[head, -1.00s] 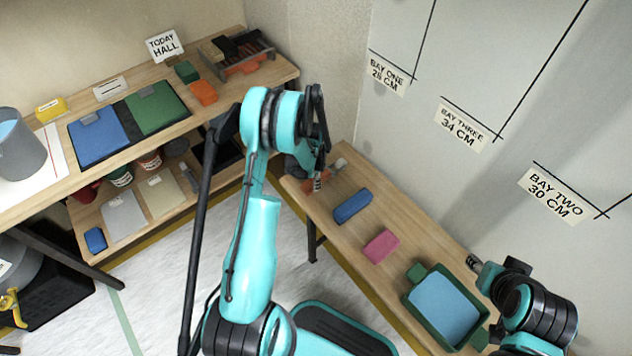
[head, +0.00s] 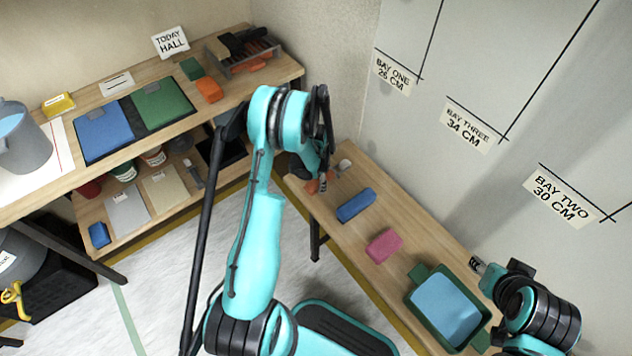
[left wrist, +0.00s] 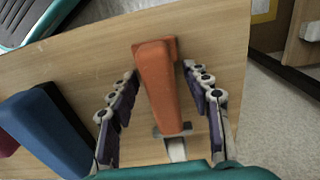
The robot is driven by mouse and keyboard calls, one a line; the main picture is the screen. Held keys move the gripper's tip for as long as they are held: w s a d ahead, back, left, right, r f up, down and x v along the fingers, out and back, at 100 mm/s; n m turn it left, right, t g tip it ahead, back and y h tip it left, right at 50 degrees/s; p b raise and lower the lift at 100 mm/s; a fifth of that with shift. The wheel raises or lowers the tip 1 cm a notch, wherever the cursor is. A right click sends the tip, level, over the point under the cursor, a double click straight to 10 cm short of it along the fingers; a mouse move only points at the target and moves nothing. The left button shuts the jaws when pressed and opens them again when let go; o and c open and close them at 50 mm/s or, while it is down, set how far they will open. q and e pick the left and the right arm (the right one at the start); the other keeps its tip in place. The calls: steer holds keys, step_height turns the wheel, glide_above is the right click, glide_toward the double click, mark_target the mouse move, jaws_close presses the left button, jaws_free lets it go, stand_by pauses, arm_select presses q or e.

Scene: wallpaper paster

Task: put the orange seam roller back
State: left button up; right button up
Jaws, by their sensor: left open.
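The orange seam roller (head: 313,187) lies on the low wooden bench at its far end, partly hidden by my left gripper (head: 322,182). In the left wrist view, its orange handle (left wrist: 158,85) lies between the two open fingers of my left gripper (left wrist: 160,78), with a gap on each side. Its metal fork and pale roller point toward the palm, and the palm cuts off part of the roller. My right gripper (head: 477,265) is by the wall side of the green tray; its finger opening is unclear.
A blue block (head: 355,204) and a pink block (head: 383,245) lie on the bench, with a green tray (head: 412,311) nearer. The upper shelf holds a tool rack (head: 270,66), an orange block (head: 209,90) and blue and green pads. The wall borders the bench.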

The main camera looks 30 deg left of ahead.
mark_target(316, 183)
arm_select(q)
steer(key=r+p, duration=0.1)
steer(key=r, duration=0.1)
steer(key=r+p, duration=0.1)
steer(key=r, duration=0.1)
steer(key=s+r+p, duration=0.1)
steer(key=r, duration=0.2)
steer(key=shift+d+r+p, duration=0.1)
steer(key=shift+d+p, duration=0.15)
steer(key=shift+p, duration=0.1)
steer(key=shift+d+r, duration=0.1)
steer(key=shift+r, duration=0.65)
steer(key=s+d+r+n+t, duration=0.15)
steer(key=d+r, duration=0.25)
steer(key=r, duration=0.6)
steer(key=s+d+r+t, duration=0.2)
steer(key=s+d+r, duration=0.15)
steer(key=r, duration=0.55)
steer(key=s+d+r+n+t, duration=0.1)
steer(key=s+d+r+t, duration=0.1)
steer(key=s, duration=0.4)
steer(key=s+d+r+n+t, duration=0.1)
steer(key=s+d+r+n, duration=0.1)
steer(key=s+d+r, duration=0.3)
steer(key=shift+s+d+r+t, duration=0.2)
steer(key=shift+s+r+t, duration=0.25)
steer(key=shift+s, duration=0.4)
